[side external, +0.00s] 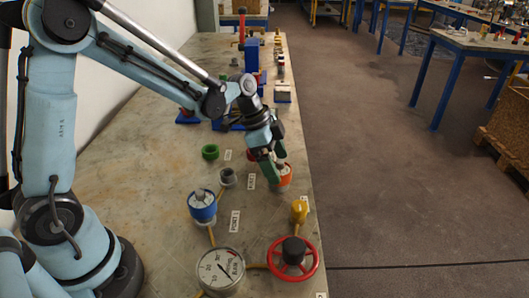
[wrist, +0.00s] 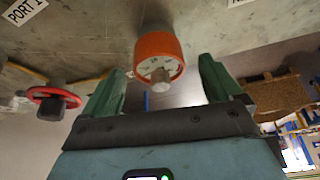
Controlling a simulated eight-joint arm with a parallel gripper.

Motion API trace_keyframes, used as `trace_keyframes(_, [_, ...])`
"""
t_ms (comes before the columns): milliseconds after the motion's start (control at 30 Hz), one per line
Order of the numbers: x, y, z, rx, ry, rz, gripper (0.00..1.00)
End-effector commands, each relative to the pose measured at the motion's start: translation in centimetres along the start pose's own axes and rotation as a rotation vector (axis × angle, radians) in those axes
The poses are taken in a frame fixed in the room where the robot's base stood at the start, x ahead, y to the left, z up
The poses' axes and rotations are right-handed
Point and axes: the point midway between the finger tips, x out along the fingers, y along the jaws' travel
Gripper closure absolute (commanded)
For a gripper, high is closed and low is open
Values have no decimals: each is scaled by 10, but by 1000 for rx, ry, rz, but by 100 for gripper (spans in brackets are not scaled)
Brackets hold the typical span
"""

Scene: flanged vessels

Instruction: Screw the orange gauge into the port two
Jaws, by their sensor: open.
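The orange gauge (side external: 285,181) stands near the right edge of the bench, partly hidden by my gripper (side external: 276,168). In the wrist view the orange gauge (wrist: 157,46) shows a pale dial and a light knob, in line with the gap between my green fingers (wrist: 160,70). My gripper is open, tilted down over the gauge. I cannot tell whether the fingers touch it. A grey round fitting (side external: 227,177) sits left of the gauge, beside a small label (side external: 251,182) that I cannot read surely; it may be port two.
A blue gauge (side external: 202,206), a large pressure gauge (side external: 221,271), a red handwheel (side external: 292,257) and a yellow fitting (side external: 299,211) stand toward the front. A green ring (side external: 210,152) lies behind the grey fitting. Blue fixtures stand farther back. The bench's left side is clear.

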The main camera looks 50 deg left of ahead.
Motion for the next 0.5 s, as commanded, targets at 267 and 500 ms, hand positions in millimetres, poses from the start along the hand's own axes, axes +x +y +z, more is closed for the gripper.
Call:
trace_keyframes(267, [29, 1, 0, 1, 0, 0, 8])
trace_keyframes(500, [31, 1, 1, 0, 0, 0, 8])
